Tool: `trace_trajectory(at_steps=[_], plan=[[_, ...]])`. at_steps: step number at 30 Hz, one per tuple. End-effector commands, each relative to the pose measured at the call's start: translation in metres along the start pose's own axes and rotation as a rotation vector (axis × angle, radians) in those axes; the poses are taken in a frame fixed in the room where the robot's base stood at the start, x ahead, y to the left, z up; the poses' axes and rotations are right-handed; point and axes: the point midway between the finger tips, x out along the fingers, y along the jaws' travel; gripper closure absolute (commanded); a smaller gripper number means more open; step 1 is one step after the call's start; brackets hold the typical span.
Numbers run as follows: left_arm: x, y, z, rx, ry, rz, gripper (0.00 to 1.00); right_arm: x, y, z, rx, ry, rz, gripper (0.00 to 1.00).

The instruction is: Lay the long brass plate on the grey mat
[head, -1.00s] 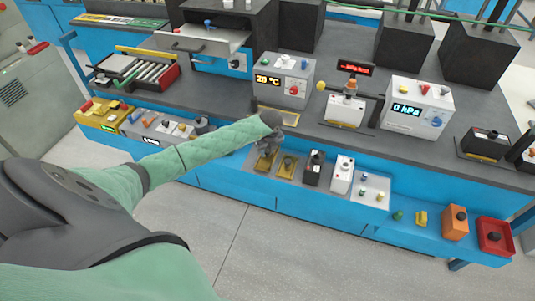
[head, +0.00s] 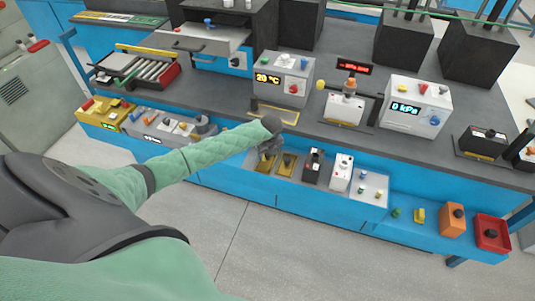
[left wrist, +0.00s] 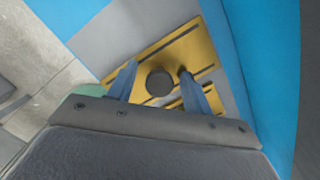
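In the left wrist view a slotted brass plate (left wrist: 202,55) with a dark round knob (left wrist: 160,82) lies on a grey surface between blue walls. My left gripper (left wrist: 158,70) is open, with one finger on each side of the knob and a gap at both. Part of a second brass piece (left wrist: 174,103) shows beyond the right finger. In the head view my left gripper (head: 268,146) is over the low blue shelf and partly hides one brass plate (head: 262,166); another brass plate (head: 286,163) lies to its right. A grey pad with a yellow border (head: 275,113) lies on the bench; I cannot tell if it is the mat. My right gripper is out of view.
Right of the brass plates stand a black device (head: 313,165), a white device (head: 341,172) and a pale panel with knobs (head: 369,188). A grey box with a yellow display (head: 283,78) stands on the bench above. Floor in front is clear.

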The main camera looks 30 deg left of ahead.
Motion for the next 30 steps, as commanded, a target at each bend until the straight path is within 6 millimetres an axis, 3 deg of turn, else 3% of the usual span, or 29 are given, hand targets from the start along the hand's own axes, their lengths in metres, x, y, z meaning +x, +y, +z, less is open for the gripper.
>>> trace_trajectory(at_steps=[8,12,15,24,30], plan=[[-0.003,0.000,0.001,0.000,0.000,0.000,0.50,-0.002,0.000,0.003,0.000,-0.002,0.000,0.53],[-0.015,-0.001,0.001,0.001,-0.002,-0.003,0.50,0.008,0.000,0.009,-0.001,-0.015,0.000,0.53],[-0.032,0.000,0.001,0.001,-0.002,-0.003,0.50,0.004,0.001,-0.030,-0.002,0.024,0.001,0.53],[-0.089,0.000,0.001,0.001,-0.002,-0.002,0.50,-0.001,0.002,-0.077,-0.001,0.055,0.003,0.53],[-0.113,0.000,0.000,0.000,0.000,-0.001,0.50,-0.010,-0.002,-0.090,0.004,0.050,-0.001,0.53]])
